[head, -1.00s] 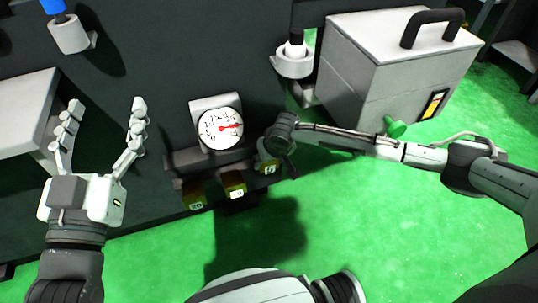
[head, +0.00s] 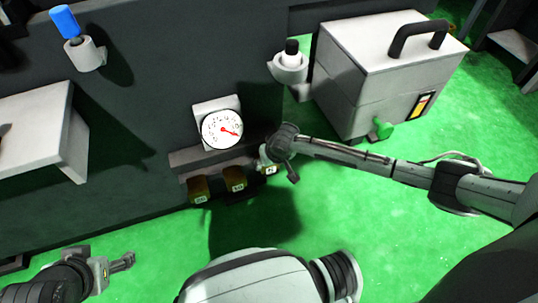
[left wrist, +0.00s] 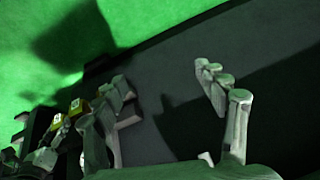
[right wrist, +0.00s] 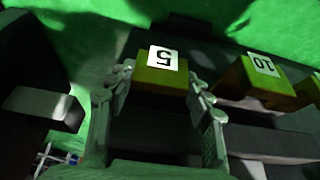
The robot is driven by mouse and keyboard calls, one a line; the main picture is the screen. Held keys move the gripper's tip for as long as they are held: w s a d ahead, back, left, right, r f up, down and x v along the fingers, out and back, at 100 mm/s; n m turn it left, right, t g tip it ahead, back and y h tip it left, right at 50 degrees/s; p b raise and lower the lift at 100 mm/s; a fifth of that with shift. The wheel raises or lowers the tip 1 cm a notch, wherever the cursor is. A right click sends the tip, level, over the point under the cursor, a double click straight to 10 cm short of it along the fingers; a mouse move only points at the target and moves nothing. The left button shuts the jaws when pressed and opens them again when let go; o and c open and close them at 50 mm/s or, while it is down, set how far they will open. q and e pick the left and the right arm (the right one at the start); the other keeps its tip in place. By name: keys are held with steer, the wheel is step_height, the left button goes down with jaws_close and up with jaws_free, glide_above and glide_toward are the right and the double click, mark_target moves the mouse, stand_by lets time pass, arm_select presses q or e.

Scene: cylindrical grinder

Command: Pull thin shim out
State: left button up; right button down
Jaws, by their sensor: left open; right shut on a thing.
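Three yellowish blocks with number labels stick out in a row under the dark shelf in the head view: the 20 shim (head: 198,190), the 10 shim (head: 234,178) and the 5 shim (head: 270,170), the 5 being rightmost. My right gripper (right wrist: 160,76) is shut on the 5 shim (right wrist: 158,78), one finger on each side. The 10 shim (right wrist: 268,82) stands beside it in the right wrist view. How deep the 5 shim sits is hidden. My left gripper (head: 125,262) is open and empty, low at the left, apart from the shims; its spread fingers show in the left wrist view (left wrist: 163,78).
A round dial (head: 222,129) with a red needle is above the shelf. A grey box (head: 370,85) with a black handle and green knob stands at right. Two cup holders, one with a blue-topped tool (head: 65,22), and a pale ledge (head: 40,125) jut from the dark machine. Green floor is open in front.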

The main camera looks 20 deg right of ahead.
arm_select(q)
step_height(320, 180, down, 6)
steer(key=s+a+g+p, duration=0.2)
steer(key=shift+s, duration=0.2)
arm_select(e)
steer(key=s, duration=0.2)
steer(key=shift+s+a, duration=0.3)
steer(key=shift+s, duration=0.05)
steer(key=c, duration=1)
jaws_free()
steer(key=shift+s, duration=0.1)
steer(key=o, duration=0.4)
steer(key=shift+d, duration=0.1)
steer(key=shift+c, duration=0.2)
arm_select(q)
steer(key=shift+r, duration=0.1)
arm_select(e)
steer(key=shift+d, duration=0.15)
steer(key=v, duration=1.2)
